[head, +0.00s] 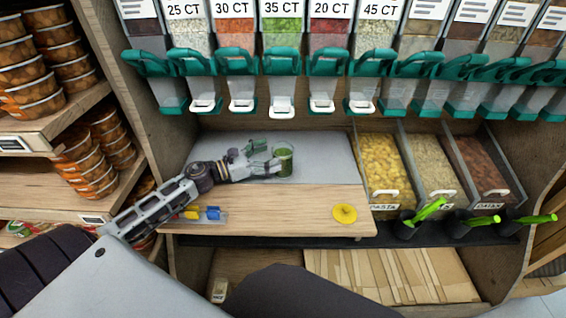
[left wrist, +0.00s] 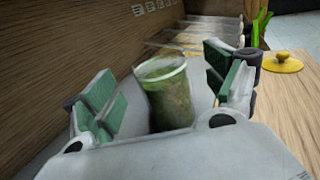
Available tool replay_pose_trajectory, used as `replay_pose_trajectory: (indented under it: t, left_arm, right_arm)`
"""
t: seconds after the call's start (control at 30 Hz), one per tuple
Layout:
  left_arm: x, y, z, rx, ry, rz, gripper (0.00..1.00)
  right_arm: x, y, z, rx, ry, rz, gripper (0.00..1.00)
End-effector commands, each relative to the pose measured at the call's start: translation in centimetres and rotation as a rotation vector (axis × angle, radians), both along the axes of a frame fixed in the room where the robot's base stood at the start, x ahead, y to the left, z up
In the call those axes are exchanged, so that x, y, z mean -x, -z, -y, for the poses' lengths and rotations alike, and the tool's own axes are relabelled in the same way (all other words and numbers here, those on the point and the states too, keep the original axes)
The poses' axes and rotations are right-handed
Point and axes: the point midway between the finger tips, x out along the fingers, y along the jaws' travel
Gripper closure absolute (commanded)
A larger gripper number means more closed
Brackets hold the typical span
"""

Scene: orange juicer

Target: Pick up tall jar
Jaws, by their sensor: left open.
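The tall jar (head: 284,163) is clear with green contents and stands upright on the grey surface of the counter. My left gripper (head: 267,160) comes to it from the left, with its fingers at the jar's side. In the left wrist view the jar (left wrist: 168,95) shows between the two green-padded fingers of my open left gripper (left wrist: 166,88). Gaps show on both sides of the jar, and I cannot tell whether any finger touches it. My right gripper is not in view.
A yellow lid-like disc (head: 344,214) lies on the wooden counter (head: 285,210). Small blue and yellow items (head: 203,213) lie near my left arm. Open bins (head: 385,170) stand right of the jar; dispensers with teal handles (head: 283,62) hang above and behind.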

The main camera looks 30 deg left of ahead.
Motion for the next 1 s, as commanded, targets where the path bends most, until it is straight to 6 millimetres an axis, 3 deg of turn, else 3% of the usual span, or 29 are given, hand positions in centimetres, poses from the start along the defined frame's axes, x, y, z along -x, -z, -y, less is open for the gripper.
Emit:
replay_pose_trajectory:
  t: [1.0]
  left_arm:
    - [-4.2,0.0,2.8,0.000,0.000,0.000,0.14]
  right_arm:
    - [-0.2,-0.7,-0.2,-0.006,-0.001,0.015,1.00]
